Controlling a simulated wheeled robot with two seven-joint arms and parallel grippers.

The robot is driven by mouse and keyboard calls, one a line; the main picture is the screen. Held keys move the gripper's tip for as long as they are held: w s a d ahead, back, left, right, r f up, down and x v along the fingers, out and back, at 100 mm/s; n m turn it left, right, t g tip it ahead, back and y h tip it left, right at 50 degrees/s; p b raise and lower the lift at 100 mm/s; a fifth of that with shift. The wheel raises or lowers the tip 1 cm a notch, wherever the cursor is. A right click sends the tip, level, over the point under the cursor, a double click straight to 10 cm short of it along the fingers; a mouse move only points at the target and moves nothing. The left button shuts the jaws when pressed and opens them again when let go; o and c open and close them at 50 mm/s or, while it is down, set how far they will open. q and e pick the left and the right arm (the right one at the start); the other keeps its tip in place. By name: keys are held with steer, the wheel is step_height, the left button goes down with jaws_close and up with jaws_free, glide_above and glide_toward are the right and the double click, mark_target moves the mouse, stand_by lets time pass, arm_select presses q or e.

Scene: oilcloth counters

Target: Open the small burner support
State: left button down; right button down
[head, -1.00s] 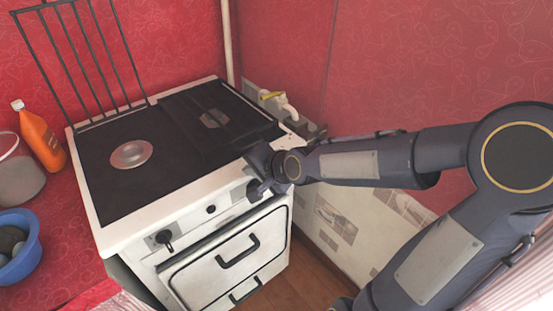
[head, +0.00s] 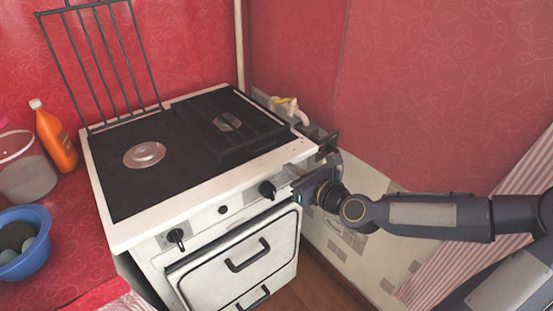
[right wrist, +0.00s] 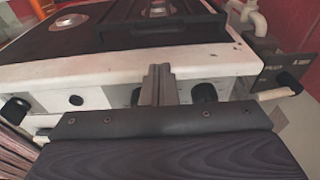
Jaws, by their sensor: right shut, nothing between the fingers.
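The small burner support (head: 252,137) is a dark flat frame lying over the right half of the stove top, around the small burner (head: 227,122). It also shows at the top of the right wrist view (right wrist: 165,32). The other support (head: 98,55) stands upright at the back left. My right gripper (head: 325,162) is at the stove's front right corner, apart from the small support. In the right wrist view its fingers (right wrist: 158,84) are together and empty, in front of the white front edge. My left gripper is not in view.
The white stove (head: 150,232) has black knobs (head: 267,189) and an oven door handle (head: 247,256) on its front. A pipe with a yellow valve (head: 284,101) is behind the right side. An orange bottle (head: 56,138) and blue bowl (head: 24,240) are at left.

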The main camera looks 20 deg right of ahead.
mark_target(269, 160)
steer(key=b+x, duration=0.1)
steer(key=x, duration=0.9)
steer(key=shift+b, duration=0.35)
